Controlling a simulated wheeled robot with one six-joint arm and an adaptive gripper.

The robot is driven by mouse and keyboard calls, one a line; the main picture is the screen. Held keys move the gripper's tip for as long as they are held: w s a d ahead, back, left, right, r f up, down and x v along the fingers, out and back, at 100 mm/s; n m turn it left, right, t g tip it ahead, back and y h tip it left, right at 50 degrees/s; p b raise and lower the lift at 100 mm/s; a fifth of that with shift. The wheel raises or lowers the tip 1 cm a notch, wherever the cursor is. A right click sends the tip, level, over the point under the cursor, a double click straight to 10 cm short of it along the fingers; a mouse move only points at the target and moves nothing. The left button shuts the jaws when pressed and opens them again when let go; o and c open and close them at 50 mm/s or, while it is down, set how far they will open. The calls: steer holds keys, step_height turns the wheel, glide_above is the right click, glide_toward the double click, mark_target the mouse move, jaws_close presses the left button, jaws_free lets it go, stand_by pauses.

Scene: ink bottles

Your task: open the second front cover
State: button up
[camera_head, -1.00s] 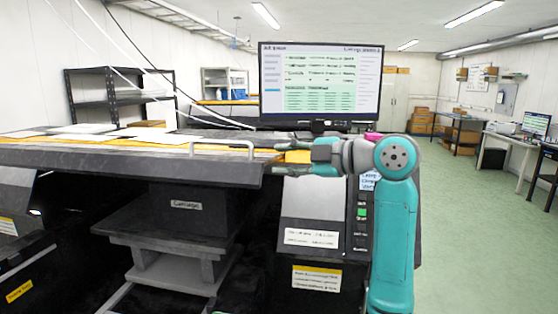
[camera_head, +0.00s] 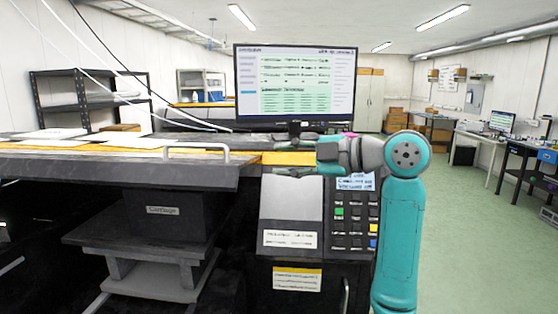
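A long dark front cover (camera_head: 110,170) runs along the front of the big machine, from the left edge to the middle of the view. A pale bar handle (camera_head: 196,146) is on its top near the right end. I cannot tell which cover counts as the second. My gripper (camera_head: 277,149) points left, just right of the cover's end and the handle, above the yellow strip. Its two fingers look apart, one above the other, with nothing between them. It appears clear of the handle.
A monitor (camera_head: 295,84) stands behind my gripper. Below are a control panel (camera_head: 352,214) with coloured keys and a grey sloped panel (camera_head: 291,205). A dark carriage box (camera_head: 170,214) sits under the cover. Green floor (camera_head: 470,235) at right is free.

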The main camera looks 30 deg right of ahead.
steer(key=shift+v, duration=0.9)
